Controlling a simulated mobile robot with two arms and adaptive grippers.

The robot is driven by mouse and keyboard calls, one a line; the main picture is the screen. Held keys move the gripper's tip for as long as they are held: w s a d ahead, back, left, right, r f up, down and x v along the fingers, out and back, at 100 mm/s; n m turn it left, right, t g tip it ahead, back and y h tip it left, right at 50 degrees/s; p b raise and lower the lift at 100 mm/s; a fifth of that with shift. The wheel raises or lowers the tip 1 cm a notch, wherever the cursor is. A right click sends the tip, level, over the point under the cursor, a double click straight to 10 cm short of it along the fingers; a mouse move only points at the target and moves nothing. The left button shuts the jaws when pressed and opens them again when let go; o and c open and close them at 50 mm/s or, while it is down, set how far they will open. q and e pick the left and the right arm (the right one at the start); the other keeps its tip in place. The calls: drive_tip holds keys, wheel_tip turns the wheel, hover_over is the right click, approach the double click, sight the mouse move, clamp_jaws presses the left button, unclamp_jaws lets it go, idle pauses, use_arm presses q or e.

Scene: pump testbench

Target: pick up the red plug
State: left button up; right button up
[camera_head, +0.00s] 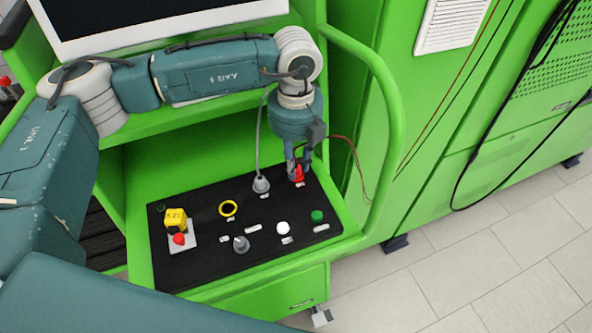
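The red plug (298,175) is upright at the back right of the black control panel (190,270). A red cable shows to the right of the gripper and runs toward the green cabinet. My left gripper (297,170) points down over the plug, with one finger on each side of it. The fingers partly hide the plug, and whether they press on it is too small to tell. My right gripper is not in view.
A grey plug (261,184) with a cable stands just left of the red plug. A green rail (385,110) curves at the right.

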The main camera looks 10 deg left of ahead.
use_arm(q)
clamp_jaws()
drive_tip(key=shift+r, duration=0.1)
drive_tip(key=shift+r, duration=0.45)
wheel_tip(320, 180, up, 19)
drive_tip(key=b, duration=0.5)
